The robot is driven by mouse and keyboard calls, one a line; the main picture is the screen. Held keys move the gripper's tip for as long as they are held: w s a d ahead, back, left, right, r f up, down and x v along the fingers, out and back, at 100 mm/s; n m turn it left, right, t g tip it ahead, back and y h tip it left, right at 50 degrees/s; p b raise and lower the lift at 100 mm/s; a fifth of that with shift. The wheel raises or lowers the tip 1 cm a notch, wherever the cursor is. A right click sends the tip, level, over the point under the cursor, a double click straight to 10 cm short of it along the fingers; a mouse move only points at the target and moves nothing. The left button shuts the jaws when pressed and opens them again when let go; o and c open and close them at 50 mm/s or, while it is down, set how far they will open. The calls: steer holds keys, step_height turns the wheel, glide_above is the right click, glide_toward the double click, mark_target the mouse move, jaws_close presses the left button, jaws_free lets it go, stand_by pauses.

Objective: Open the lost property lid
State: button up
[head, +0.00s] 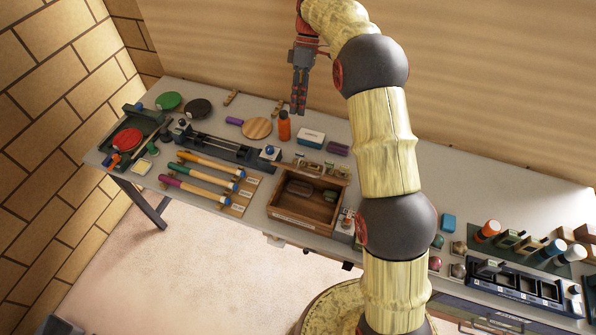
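A brown wooden box (285,213) with a pale label on its front stands at the front edge of the table, near the picture's middle. Its inside shows from above, with dark rounded items (299,188) in it. I cannot read the label, and I cannot make out a lid for certain. My gripper (297,110) hangs fingers down behind the box, near the table's back edge, apart from it. The fingers look close together with nothing visible between them, but the gap is too small to judge.
The grey table (512,190) is long. An orange bottle (284,127) and a round wooden board (257,128) stand behind the box. Several colourful-handled tools (205,180) lie left of it. A dark compartment tray (510,288) is at right. My arm hides part of the table.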

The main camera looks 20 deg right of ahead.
steer(key=s+a+r+b, duration=0.1)
steer(key=s+a, duration=0.1)
steer(key=s+a+r+n+h, duration=0.1)
steer(key=s+a, duration=0.1)
steer(key=s+a+r+n+t+b, duration=0.1)
steer(key=s+a, duration=0.1)
steer(key=s, duration=0.1)
steer(key=shift+a+r+b, duration=0.3)
steer(key=shift+a+r, duration=0.05)
steer(key=shift+a, duration=0.05)
jaws_close()
steer(key=s+a+f+n+t+h+b, duration=0.1)
steer(key=s+a+f+n+b, duration=0.15)
steer(key=s, duration=0.25)
steer(key=s+a+f+n+t+h+b, duration=0.1)
steer(key=s+n, duration=0.3)
steer(key=s, duration=0.2)
step_height(320, 180, down, 7)
steer(key=s+d+n+t, duration=0.2)
steer(key=s+d+n, duration=0.1)
steer(key=n, duration=0.2)
steer(key=w+f+n, duration=0.3)
steer(key=w+f, duration=0.1)
steer(key=f, duration=0.7)
steer(key=shift+w+d+r+t+h+p, duration=0.35)
steer(key=shift+w+d+r+p, duration=0.2)
steer(key=shift+w+d+r, duration=0.65)
steer(key=shift+a+f, duration=0.1)
steer(key=shift+a, duration=0.05)
